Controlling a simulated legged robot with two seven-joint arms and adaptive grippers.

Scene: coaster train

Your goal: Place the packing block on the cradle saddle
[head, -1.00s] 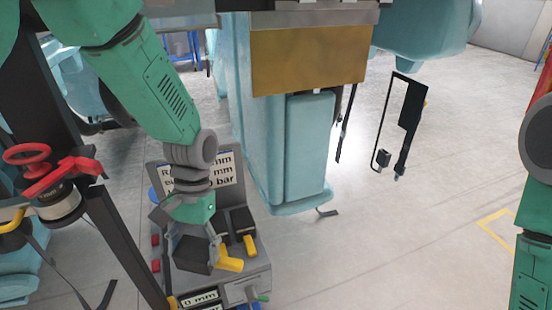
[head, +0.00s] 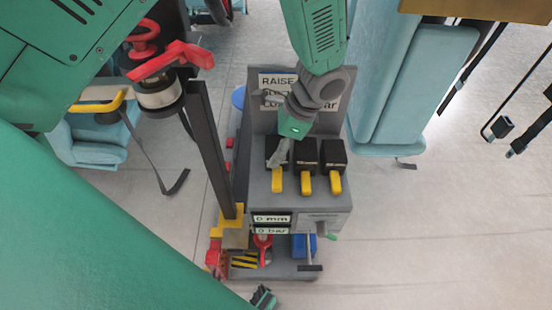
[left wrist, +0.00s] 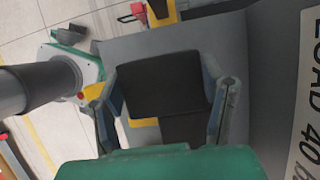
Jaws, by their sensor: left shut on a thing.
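My left gripper (head: 284,150) is on the grey console, at the leftmost of three black blocks with yellow tabs. I take this black block (head: 274,160) to be the packing block. In the left wrist view my gripper's fingers (left wrist: 168,105) are closed on both sides of the black block (left wrist: 160,84). Whether it rests on the console or hangs just above it, I cannot tell. Two like blocks, the middle one (head: 305,156) and the right one (head: 333,154), stand beside it. I cannot identify the cradle saddle for certain.
The grey console (head: 330,205) has a sign panel behind the blocks and small "0 mm" and "0 bar" labels in front. A dark slanted post (head: 212,155) and a red handwheel (head: 143,38) stand left of it.

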